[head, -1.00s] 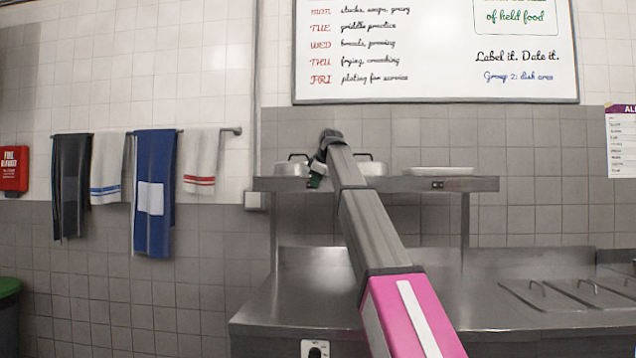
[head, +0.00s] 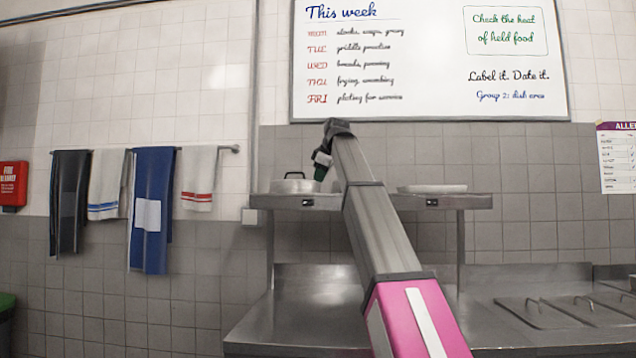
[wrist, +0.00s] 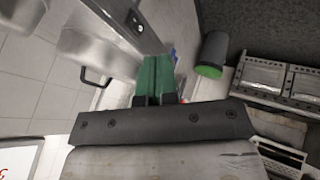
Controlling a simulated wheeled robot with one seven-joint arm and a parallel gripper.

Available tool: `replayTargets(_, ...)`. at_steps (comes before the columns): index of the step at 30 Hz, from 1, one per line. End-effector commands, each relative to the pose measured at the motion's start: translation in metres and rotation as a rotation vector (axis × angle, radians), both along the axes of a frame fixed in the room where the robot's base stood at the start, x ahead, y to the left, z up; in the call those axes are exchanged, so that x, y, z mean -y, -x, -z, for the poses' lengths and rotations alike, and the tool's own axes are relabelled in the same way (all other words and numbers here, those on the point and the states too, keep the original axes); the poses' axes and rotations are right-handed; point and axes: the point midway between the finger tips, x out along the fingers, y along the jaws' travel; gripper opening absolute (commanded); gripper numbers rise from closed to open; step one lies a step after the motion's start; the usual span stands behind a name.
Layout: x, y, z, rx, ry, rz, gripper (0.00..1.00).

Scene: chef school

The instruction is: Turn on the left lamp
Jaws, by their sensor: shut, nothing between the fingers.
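A steel shelf (head: 400,202) runs above the counter. Its front edge carries a small black switch at the left (head: 308,202) and a similar one at the right (head: 432,202). No lamp head shows clearly. My gripper (head: 320,174) is shut and empty, tilted down, just above and right of the left switch in the head view. The fingers appear apart from the switch.
Below is a steel counter (head: 290,318) with lids at right. Towels (head: 152,210) hang left. The wrist view also shows a green-topped bin (wrist: 212,58) and a rack (wrist: 265,75).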

Motion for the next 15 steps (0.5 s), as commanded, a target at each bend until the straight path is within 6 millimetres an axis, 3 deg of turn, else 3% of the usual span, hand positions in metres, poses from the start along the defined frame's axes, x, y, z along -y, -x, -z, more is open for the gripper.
replayTargets(8, 0.0, 0.0, 0.0, -0.001, 0.0, 0.001, 0.0)
replayTargets(15, -0.012, 0.009, 0.002, 0.011, -0.006, 0.082, 0.0)
